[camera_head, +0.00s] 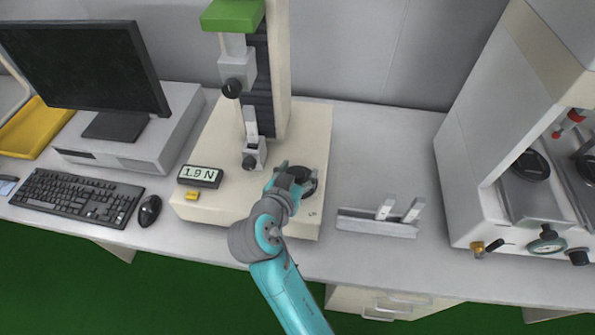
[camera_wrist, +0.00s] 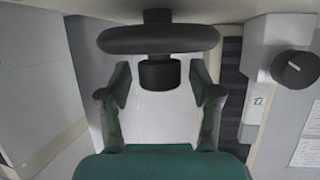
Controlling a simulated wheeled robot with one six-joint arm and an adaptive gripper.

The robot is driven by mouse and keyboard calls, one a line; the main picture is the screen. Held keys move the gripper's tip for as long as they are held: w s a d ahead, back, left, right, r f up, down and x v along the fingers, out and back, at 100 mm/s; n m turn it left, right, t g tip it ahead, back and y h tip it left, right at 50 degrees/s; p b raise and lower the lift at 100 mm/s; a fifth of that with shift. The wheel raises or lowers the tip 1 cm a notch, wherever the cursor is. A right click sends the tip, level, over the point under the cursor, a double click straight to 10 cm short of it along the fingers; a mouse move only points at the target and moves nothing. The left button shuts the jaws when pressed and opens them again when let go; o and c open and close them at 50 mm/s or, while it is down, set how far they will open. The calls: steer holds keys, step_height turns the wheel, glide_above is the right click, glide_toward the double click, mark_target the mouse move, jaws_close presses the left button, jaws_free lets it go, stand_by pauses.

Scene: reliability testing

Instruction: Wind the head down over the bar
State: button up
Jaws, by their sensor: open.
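The test stand's head, a light grey block with a black knob (camera_head: 236,72), hangs on the column under a green top. A pale upright bar (camera_head: 250,122) stands below it in a lower clamp (camera_head: 252,155). A gap shows between head and bar. A dark handwheel (camera_head: 306,177) sits at the right of the stand's base. My gripper (camera_head: 287,176) is at the wheel, open. In the wrist view the wheel's rim (camera_wrist: 160,38) is ahead, and its hub (camera_wrist: 160,74) lies between the open fingers (camera_wrist: 160,90), with gaps on both sides.
A display (camera_head: 200,175) on the base reads 1.9 N, with a yellow button (camera_head: 192,196) below it. A rack (camera_head: 377,222) with two pale pieces stands right of the stand. A monitor, keyboard (camera_head: 75,200) and mouse (camera_head: 149,210) are left. A large pale machine (camera_head: 470,150) stands right.

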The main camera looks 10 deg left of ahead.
steer(key=c, duration=1.2)
steer(key=shift+o, duration=0.2)
steer(key=shift+n+y, duration=0.3)
steer(key=n+y, duration=0.5)
steer(key=y, duration=0.1)
steer(key=shift+d, duration=0.15)
steer(key=n+g+y, duration=0.2)
steer(key=n+y, duration=0.1)
steer(key=n+g+y, duration=0.1)
steer(key=n+y, duration=0.2)
steer(key=shift+w+g, duration=0.1)
steer(key=shift+g, duration=0.3)
steer(key=n+g+y, duration=0.2)
steer(key=n+g, duration=0.1)
steer(key=n+g+y, duration=0.1)
steer(key=n+g, duration=0.3)
steer(key=shift+n+g+y, duration=0.3)
steer(key=shift+y, duration=0.1)
steer(key=n+g, duration=0.5)
steer(key=g, duration=0.1)
steer(key=shift+n+h, duration=0.3)
steer(key=shift+h, duration=0.1)
steer(key=shift+f+g, duration=0.1)
steer(key=shift+g, duration=0.4)
